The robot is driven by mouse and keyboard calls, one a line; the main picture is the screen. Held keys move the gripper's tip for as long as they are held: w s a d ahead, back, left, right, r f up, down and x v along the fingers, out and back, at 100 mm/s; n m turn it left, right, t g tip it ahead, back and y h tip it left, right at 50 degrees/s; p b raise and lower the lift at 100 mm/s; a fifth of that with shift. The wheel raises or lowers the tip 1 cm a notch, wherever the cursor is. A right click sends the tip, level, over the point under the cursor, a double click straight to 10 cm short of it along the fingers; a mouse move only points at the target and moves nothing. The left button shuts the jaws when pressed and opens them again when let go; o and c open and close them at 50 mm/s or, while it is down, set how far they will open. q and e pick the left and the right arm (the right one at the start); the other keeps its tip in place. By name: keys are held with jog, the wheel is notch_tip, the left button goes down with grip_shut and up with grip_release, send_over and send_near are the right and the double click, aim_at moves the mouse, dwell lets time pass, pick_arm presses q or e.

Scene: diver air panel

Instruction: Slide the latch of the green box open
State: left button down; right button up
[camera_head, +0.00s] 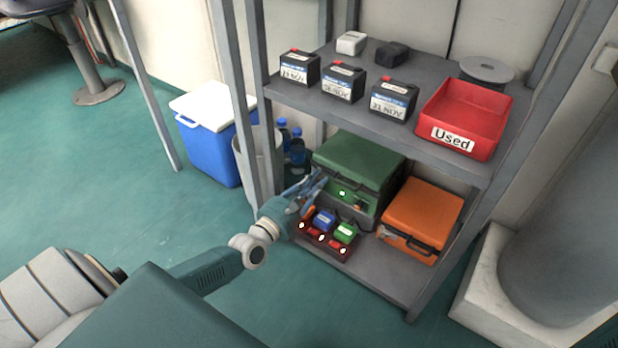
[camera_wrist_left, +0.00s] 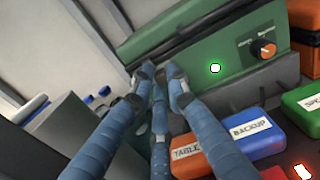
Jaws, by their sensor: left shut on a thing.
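The green box (camera_head: 355,160) stands on the lower shelf with its lid shut, a lit green lamp and an orange knob on its front. It also fills the upper part of the left wrist view (camera_wrist_left: 215,45). My left gripper (camera_head: 318,182) reaches in from the left to the box's front left side. In the left wrist view its blue fingers (camera_wrist_left: 159,80) are closed together against the box front, just under the lid seam. They are shut on the latch, which the fingertips mostly hide. My right gripper is not in view.
An orange case (camera_head: 422,210) stands to the right. The upper shelf holds labelled batteries (camera_head: 343,85) and a red bin (camera_head: 480,115). A shelf post (camera_head: 235,90) stands close left.

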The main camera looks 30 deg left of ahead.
pick_arm(q)
jog(key=shift+d, duration=0.35)
jog(key=c, duration=1.8)
grip_release()
jog(key=shift+d, duration=0.15)
jog(key=shift+o, duration=0.2)
jog(key=shift+s, duration=0.1)
jog(key=s+a, duration=0.1)
jog(key=s, duration=1.1)
